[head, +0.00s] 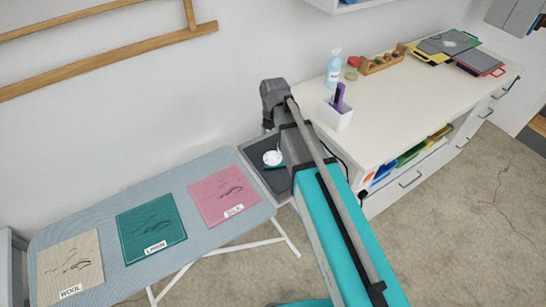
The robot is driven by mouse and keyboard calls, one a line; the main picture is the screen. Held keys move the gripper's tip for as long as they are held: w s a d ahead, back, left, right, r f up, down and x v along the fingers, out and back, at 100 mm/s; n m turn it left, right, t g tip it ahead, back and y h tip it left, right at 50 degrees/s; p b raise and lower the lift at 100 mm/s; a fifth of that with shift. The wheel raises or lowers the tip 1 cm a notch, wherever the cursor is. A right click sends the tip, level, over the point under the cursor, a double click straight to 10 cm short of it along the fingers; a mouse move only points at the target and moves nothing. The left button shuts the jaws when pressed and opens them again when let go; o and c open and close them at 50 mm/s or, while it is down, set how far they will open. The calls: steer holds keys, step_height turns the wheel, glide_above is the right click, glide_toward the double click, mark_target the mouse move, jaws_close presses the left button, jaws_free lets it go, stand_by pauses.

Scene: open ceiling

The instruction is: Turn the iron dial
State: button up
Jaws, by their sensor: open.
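A small white rounded thing (272,158) with a bit of teal beside it shows in the dark grey tray (254,160) at the right end of the ironing board. It may be part of the iron or its dial; it is too small to tell, and my arm stands close on its right. I cannot make out the dial's marks or setting. My teal and grey arm reaches up from the bottom edge across the middle of the view. Its dark grey end section is above the tray, in front of the wall. My gripper's fingers do not show.
The grey-blue ironing board (100,214) holds wool (70,262), teal (150,228) and pink (222,195) cloth squares. The white counter (400,115) at right holds a spray bottle (334,68), a white holder (337,117) and coloured boards (447,44). Bare floor lies at right.

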mark_target(273, 154)
steer(key=shift+a+f+b, duration=0.1)
steer(key=shift+f+b, duration=4.65)
steer(key=shift+f, duration=0.3)
steer(key=c, duration=1)
jaws_close()
